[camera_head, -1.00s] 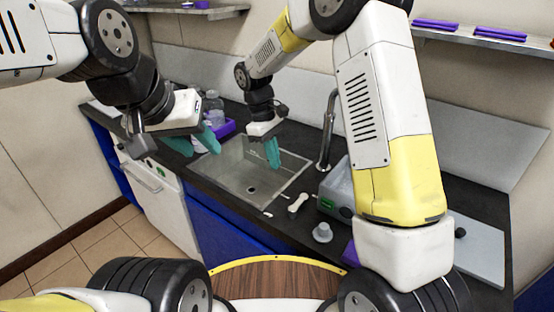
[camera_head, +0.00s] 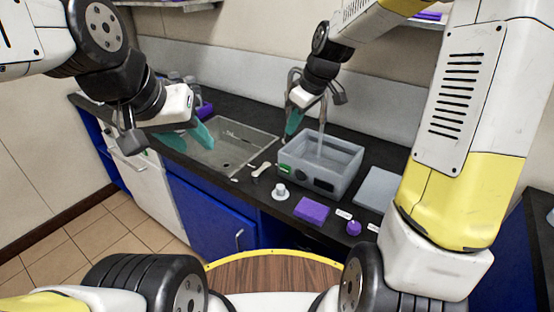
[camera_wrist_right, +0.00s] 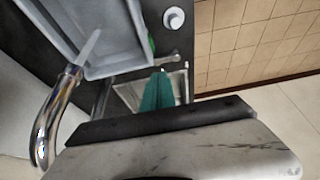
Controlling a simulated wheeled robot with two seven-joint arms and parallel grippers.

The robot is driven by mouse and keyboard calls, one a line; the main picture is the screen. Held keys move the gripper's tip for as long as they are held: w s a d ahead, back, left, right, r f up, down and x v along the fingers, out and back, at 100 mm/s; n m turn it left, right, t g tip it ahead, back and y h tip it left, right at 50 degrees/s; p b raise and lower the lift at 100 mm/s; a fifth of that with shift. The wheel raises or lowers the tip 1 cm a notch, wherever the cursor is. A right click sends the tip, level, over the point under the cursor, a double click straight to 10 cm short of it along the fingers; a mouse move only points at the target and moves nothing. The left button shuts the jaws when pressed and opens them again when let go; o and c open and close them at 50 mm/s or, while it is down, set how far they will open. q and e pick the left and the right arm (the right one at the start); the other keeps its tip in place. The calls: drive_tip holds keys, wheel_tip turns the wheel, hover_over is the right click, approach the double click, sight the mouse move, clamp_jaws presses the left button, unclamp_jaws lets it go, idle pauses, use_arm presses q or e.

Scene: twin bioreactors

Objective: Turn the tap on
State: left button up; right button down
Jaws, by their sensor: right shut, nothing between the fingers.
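The chrome tap (camera_head: 293,82) stands behind the sink, partly hidden by my right gripper. In the right wrist view its curved spout (camera_wrist_right: 50,120) ends over a grey tub. A pale streak (camera_wrist_right: 91,46) runs from the spout end into the tub and looks like water. A matching vertical streak (camera_head: 322,127) shows in the head view. My right gripper (camera_head: 293,124) is shut and empty, beside the tap and the tub's left side; its teal fingers (camera_wrist_right: 157,92) point over the sink. Contact with the tap cannot be told. My left gripper (camera_head: 188,140) is open and empty near the sink's left side.
The sink (camera_head: 232,150) is left of the grey tub (camera_head: 346,176). A bone-shaped pale piece (camera_head: 262,170), a grey knob-like piece (camera_head: 280,191) and a purple block (camera_head: 311,211) lie on the dark counter. A grey plate (camera_head: 379,188) is to the right.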

sight(261, 173)
drive_tip(key=x, duration=1.9)
drive_tip(key=shift+f, duration=0.2)
drive_tip(key=shift+w+f, duration=0.1)
drive_tip(key=shift+a, duration=0.1)
drive_tip(key=shift+w+a+n, duration=0.35)
drive_tip(key=shift+w+n, duration=0.05)
